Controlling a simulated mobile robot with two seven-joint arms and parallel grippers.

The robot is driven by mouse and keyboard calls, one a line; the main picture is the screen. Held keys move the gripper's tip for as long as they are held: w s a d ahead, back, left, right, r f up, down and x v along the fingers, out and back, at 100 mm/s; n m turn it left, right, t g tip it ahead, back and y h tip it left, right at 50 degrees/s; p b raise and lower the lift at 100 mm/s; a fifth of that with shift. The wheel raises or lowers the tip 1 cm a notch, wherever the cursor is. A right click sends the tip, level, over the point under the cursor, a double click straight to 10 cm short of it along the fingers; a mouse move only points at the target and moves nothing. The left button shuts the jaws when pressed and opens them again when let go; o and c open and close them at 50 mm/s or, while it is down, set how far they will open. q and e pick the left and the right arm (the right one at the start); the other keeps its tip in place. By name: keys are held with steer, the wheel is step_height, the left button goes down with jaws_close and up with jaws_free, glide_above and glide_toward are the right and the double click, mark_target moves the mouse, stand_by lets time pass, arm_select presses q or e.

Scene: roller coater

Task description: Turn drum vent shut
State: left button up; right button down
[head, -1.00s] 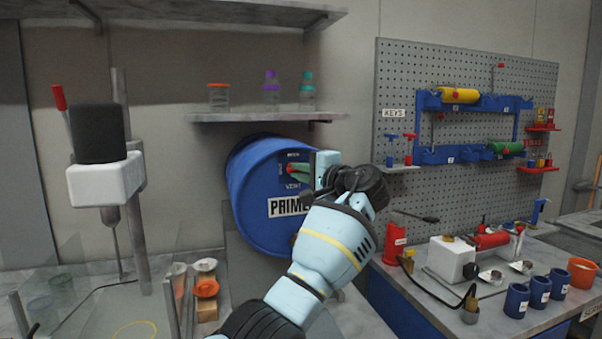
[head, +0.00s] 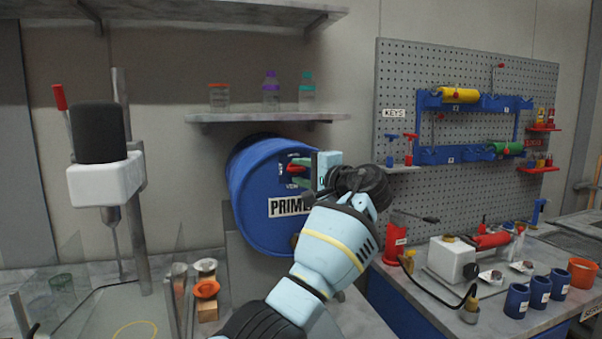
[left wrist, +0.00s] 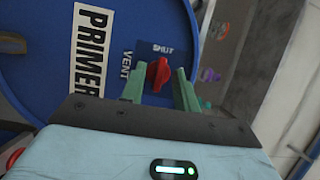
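The blue drum (head: 250,205) lies on its side under the small shelf, its round end carrying a PRIMER label (head: 288,207). The red vent knob (left wrist: 158,74) sits on a dark plate on that end, beside the words VENT and SHUT. Its narrow tip points toward SHUT in the left wrist view. My left gripper (left wrist: 160,80) has its green fingers on either side of the knob, with small gaps showing, so it looks open around it. In the head view the left gripper (head: 298,171) is at the drum face and partly covers the plate. My right gripper is not in view.
A shelf (head: 265,117) with several bottles hangs above the drum. A stirrer (head: 103,165) stands at left by clear panels. At right are a pegboard (head: 470,190) and a bench with blue cups (head: 539,292) and tools. My left arm crosses the space before the drum.

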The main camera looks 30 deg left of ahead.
arm_select(q)
steer(key=v, duration=0.7)
steer(key=shift+d, duration=0.15)
stand_by(0.4)
